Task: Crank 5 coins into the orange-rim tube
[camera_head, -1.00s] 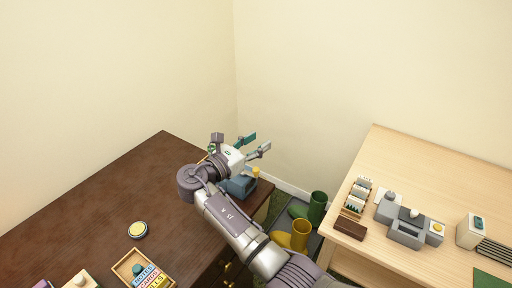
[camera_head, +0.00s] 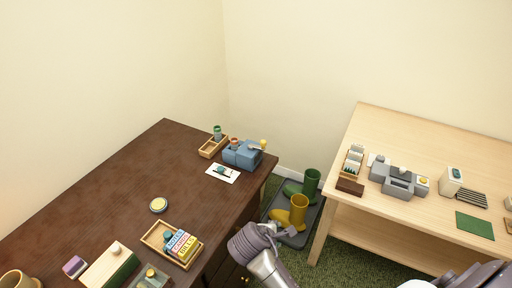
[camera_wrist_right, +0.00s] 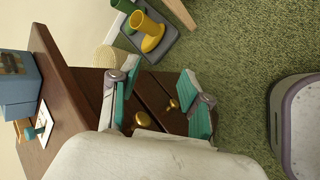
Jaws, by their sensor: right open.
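A blue machine (camera_head: 243,154) stands near the far right corner of the dark table (camera_head: 120,184). A crank with a yellow knob (camera_head: 263,143) is at its right side. A small tube with an orange-red rim (camera_head: 235,143) is at the machine's top left. A green-rimmed tube (camera_head: 217,131) stands in a wooden tray (camera_head: 209,149) beside it. My right gripper (camera_wrist_right: 160,103) is open and empty in the right wrist view, in front of the dark table's drawers and away from the machine (camera_wrist_right: 16,82). In the head view its fingers are not visible. My left gripper is not in view.
A picture card (camera_head: 222,173) lies before the machine. Green and yellow boots (camera_head: 297,211) stand between the tables. A pale table (camera_head: 430,145) at right holds grey devices.

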